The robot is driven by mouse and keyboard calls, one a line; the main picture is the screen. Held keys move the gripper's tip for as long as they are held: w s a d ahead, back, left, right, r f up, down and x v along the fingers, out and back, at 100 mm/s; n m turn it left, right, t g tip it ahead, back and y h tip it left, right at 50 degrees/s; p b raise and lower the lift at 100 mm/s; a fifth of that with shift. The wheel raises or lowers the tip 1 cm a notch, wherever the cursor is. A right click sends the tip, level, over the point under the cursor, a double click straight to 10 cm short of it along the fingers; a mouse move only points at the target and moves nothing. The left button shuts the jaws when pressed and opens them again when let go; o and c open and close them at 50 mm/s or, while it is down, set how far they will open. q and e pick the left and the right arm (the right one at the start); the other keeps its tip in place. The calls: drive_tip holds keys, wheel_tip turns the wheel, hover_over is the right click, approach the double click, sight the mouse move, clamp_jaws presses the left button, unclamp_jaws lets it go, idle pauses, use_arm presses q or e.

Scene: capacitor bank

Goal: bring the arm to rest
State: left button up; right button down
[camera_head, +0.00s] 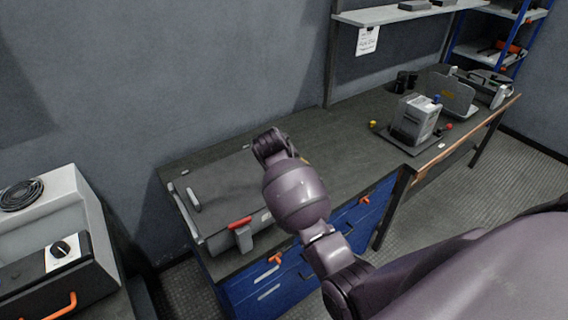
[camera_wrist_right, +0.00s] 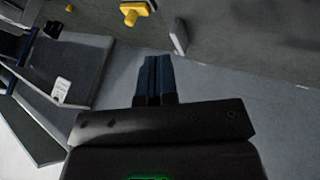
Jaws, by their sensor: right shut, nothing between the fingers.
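My right arm (camera_head: 298,197) comes in from the lower right in the head view and reaches over the workbench (camera_head: 330,150). Its far end is above the left part of the bench, and the fingers themselves are hidden there. In the right wrist view my right gripper (camera_wrist_right: 156,75) shows two dark blue fingers lying side by side, shut with nothing between them. A grey surface lies beyond the fingertips. My left gripper is in neither view.
A grey capacitor unit (camera_head: 415,119) stands at the bench's right. A red-handled part (camera_head: 240,224) is at the front left, above blue drawers (camera_head: 262,287). A console (camera_head: 62,250) stands far left. A yellow part (camera_wrist_right: 135,10) shows in the wrist view. A shelf (camera_head: 400,14) hangs behind.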

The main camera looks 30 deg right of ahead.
drive_tip(key=shift+s+a+r, duration=0.1)
drive_tip(key=shift+r, duration=0.1)
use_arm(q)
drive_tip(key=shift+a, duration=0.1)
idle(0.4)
use_arm(e)
drive_tip(key=w+a+r+n+t+y, duration=0.1)
drive_tip(key=w+a+r+t+y, duration=0.1)
drive_tip(key=w+a+r+t, duration=0.35)
use_arm(q)
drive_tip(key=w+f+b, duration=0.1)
drive_tip(key=b, duration=0.1)
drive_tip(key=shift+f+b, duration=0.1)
drive_tip(key=shift+b, duration=0.25)
use_arm(e)
drive_tip(key=s+f+y, duration=0.1)
drive_tip(key=s+f, duration=0.6)
drive_tip(key=s, duration=0.4)
drive_tip(key=s+f+y, duration=0.1)
drive_tip(key=s+f, duration=0.6)
drive_tip(key=s, duration=0.5)
drive_tip(key=s+f+t+y, duration=0.1)
drive_tip(key=s+f, duration=0.6)
drive_tip(key=s, duration=0.5)
